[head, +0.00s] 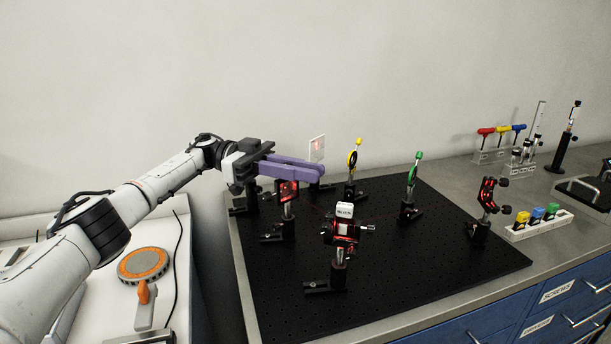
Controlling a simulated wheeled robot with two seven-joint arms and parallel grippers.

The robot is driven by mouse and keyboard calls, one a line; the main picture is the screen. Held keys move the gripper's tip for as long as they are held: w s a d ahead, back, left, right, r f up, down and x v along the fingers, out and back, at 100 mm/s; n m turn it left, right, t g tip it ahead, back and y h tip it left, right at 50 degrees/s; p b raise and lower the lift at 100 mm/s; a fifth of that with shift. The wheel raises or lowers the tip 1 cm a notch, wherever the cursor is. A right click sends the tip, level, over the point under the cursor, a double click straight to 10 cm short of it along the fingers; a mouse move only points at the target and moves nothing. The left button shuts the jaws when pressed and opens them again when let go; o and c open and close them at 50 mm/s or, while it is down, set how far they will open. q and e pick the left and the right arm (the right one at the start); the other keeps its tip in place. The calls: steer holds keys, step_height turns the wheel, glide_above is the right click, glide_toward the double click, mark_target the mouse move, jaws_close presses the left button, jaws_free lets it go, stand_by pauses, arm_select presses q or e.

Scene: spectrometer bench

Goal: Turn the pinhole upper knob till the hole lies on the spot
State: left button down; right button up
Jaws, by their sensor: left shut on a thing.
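My left gripper (318,173) reaches in from the left over the back left of the black breadboard. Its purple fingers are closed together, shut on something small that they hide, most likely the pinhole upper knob. A dark square mount with a red-lit face (287,190) stands just below the fingers in the picture. A pale card (317,148) with a faint red spot shows behind the fingers, which hide its lower part. The pinhole's hole cannot be made out, so I cannot tell how it lies to the spot. My right gripper is not in view.
The black breadboard (430,268) carries a white-labelled unit (345,212) in front, a yellow-ringed optic (352,160), a green-topped optic (412,176) and a red-lit mount (486,195). Coloured-handled tools (502,130) stand at the back right. The breadboard's front right is clear.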

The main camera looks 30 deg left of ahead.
arm_select(q)
steer(key=shift+s+r+m+g, duration=0.1)
steer(key=shift+m+g, duration=0.3)
steer(key=shift+g, duration=0.1)
steer(key=c, duration=1.7)
jaws_free()
steer(key=shift+c, duration=0.2)
step_height(320, 180, up, 10)
steer(key=shift+b, duration=0.35)
